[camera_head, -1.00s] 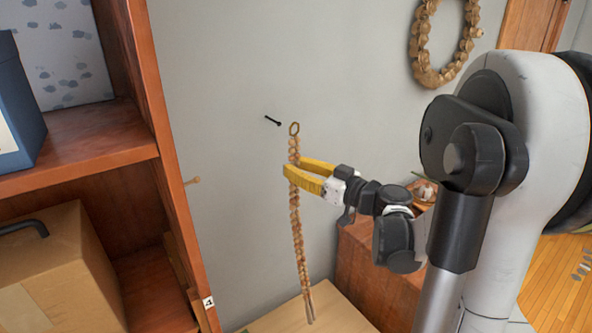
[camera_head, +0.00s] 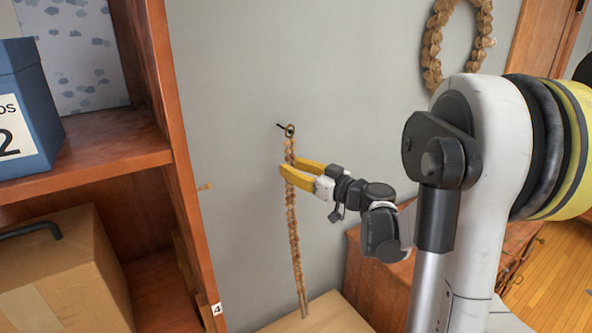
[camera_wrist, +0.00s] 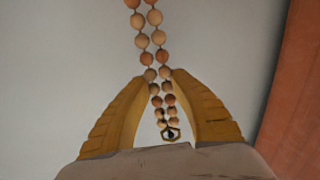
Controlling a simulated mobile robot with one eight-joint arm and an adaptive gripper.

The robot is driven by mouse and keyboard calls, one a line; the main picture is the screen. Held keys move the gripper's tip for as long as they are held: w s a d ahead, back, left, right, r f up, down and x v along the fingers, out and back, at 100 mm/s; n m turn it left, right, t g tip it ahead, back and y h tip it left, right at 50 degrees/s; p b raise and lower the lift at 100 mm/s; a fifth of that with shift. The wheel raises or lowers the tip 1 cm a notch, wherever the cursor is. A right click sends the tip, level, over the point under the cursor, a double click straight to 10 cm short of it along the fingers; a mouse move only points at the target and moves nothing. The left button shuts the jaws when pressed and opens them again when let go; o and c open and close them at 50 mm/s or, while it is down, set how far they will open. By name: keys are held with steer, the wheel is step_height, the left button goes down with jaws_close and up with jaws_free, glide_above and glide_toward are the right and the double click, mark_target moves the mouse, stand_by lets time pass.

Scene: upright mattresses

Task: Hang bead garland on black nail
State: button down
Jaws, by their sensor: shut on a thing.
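The bead garland (camera_head: 294,222), a long double strand of brown beads, hangs nearly straight down from my gripper (camera_head: 290,166). My gripper's yellow fingers are shut on the strand a little below its top ring (camera_head: 289,130). The black nail (camera_head: 281,125) sticks out of the grey wall and overlaps the ring in the head view; I cannot tell whether it passes through the ring. In the wrist view, the garland (camera_wrist: 152,42) runs between the fingers (camera_wrist: 160,80). There the ring (camera_wrist: 170,134) shows a dark spot inside it.
A wooden shelf (camera_head: 190,215) with a blue box (camera_head: 28,105) and a cardboard box (camera_head: 65,275) stands at the left. A small peg (camera_head: 205,187) is beside it. A pale tabletop (camera_head: 325,318) lies below the garland. A wreath (camera_head: 432,50) hangs at the upper right.

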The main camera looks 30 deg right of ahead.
steer(key=shift+w, duration=1.15)
steer(key=shift+w+f+b, duration=0.45)
steer(key=shift+w+b, duration=0.1)
steer(key=shift+w, duration=0.1)
steer(key=c, duration=1.2)
jaws_free()
steer(key=shift+o, duration=0.2)
